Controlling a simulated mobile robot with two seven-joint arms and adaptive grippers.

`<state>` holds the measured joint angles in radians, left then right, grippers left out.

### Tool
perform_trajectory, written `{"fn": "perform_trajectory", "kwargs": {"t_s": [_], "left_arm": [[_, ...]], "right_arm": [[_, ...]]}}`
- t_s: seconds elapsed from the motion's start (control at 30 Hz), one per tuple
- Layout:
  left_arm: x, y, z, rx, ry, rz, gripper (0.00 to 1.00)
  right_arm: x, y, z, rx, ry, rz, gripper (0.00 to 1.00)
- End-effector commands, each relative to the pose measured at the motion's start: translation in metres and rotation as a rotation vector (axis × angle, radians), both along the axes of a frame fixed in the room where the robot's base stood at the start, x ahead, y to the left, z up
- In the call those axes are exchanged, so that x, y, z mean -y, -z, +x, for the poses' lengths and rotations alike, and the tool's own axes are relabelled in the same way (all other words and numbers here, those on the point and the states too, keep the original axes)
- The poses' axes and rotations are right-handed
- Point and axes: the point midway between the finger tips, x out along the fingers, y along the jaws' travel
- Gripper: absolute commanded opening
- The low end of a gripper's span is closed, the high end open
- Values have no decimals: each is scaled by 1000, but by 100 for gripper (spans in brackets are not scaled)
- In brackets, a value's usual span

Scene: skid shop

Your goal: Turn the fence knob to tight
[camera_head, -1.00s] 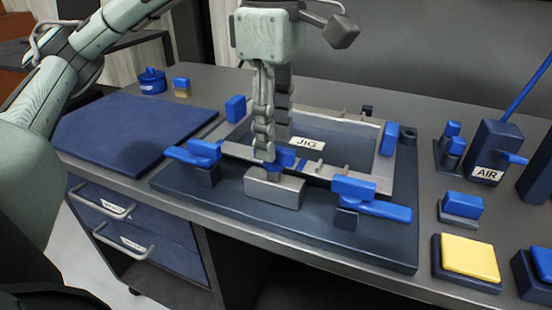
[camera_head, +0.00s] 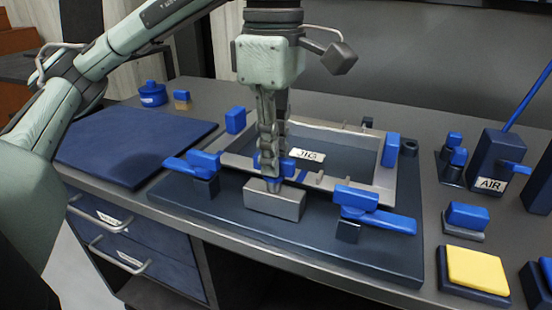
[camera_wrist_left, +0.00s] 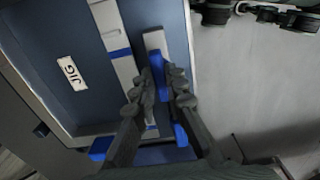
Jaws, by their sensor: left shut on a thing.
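The fence knob is a small blue piece (camera_head: 288,168) on top of a grey metal block (camera_head: 275,201) at the front of the jig frame. My left gripper (camera_head: 271,178) points straight down with its fingers shut around the knob, which they partly hide. In the left wrist view the blue knob (camera_wrist_left: 159,77) shows as a long bar between the two dark fingers (camera_wrist_left: 157,92). Any tight mark is not readable. My right gripper is not in view.
The jig frame (camera_head: 385,178) with a JIG label stands on a dark base plate (camera_head: 390,248). Blue-handled clamps (camera_head: 378,218) (camera_head: 192,166) flank the block. A blue mat (camera_head: 125,145) lies left. An AIR unit (camera_head: 492,160) and a yellow pad (camera_head: 478,268) stand right.

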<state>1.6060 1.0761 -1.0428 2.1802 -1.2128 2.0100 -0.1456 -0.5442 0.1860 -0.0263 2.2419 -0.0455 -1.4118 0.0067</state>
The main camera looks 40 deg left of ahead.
Motion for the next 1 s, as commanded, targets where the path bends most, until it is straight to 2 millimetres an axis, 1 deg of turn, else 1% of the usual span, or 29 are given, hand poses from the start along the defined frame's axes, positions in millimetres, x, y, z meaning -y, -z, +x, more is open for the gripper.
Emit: {"fn": "perform_trajectory", "kwargs": {"t_s": [0.27, 0.37, 0.5, 0.6, 0.7, 0.93, 1.0], "left_arm": [[0, 0, 0, 0, 7, 0, 0], [0, -1, 0, -2, 92, 0, 0], [0, -1, -1, -5, 293, -1, 0], [1, 0, -2, -5, 384, -1, 0], [1, 1, -2, -6, 411, -1, 0], [1, 2, -2, -7, 413, -1, 0], [1, 1, -2, -8, 447, -1, 0]], "right_arm": [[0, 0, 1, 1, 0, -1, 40], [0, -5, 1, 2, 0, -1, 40], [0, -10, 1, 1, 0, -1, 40], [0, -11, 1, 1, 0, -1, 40], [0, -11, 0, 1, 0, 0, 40], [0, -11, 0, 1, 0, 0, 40], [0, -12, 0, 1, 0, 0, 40]]}}
